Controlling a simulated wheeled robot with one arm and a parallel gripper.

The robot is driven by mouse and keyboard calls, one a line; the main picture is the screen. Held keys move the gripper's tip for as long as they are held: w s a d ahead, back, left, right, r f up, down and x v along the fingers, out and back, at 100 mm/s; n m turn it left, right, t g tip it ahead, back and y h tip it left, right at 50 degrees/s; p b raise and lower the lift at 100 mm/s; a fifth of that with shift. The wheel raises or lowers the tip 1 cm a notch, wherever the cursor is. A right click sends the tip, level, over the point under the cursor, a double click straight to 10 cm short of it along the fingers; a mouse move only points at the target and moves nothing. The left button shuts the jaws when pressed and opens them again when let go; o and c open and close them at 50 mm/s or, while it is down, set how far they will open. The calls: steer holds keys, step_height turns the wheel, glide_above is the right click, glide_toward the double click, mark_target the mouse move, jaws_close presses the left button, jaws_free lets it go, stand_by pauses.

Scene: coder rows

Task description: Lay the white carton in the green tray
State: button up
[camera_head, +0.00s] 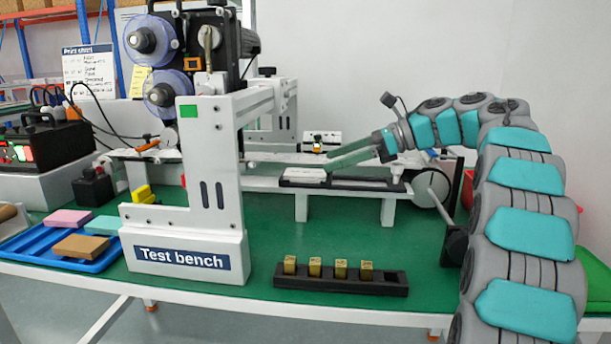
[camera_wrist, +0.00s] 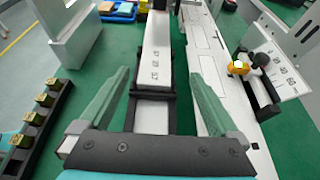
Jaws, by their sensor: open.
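The white carton (camera_head: 304,175) appears to lie flat at the left end of a black holder on the white bench rail. In the wrist view a long white piece with small dark marks (camera_wrist: 157,48), which looks like the carton, lies in the black holder ahead of and between my fingers. My gripper (camera_head: 335,161) is open above the holder, its two green fingers (camera_wrist: 158,68) apart on either side and not closed on anything. A bright green tray-like shape (camera_head: 592,268) shows at the right edge, partly hidden behind my arm.
A white "Test bench" frame (camera_head: 205,215) with film reels stands left of my gripper. A black rack (camera_head: 340,284) with several brass blocks is in front. A blue tray (camera_head: 85,262) with coloured blocks is at left. A red bin (camera_head: 567,207) is partly behind my arm.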

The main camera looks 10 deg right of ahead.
mark_target(305, 172)
steer(key=shift+s+p+x, duration=0.2)
steer(key=shift+p+x, duration=0.1)
steer(key=shift+x, duration=0.9)
steer(key=shift+s+p+x, duration=0.2)
steer(key=shift+p+x, duration=0.1)
steer(key=shift+x, duration=0.9)
steer(key=shift+w+a+f, duration=0.2)
steer(key=shift+a+f, duration=0.25)
steer(key=shift+a, duration=0.05)
steer(key=shift+c, duration=0.4)
steer(key=c, duration=1.5)
steer(key=shift+o, duration=0.2)
steer(key=shift+r, duration=0.1)
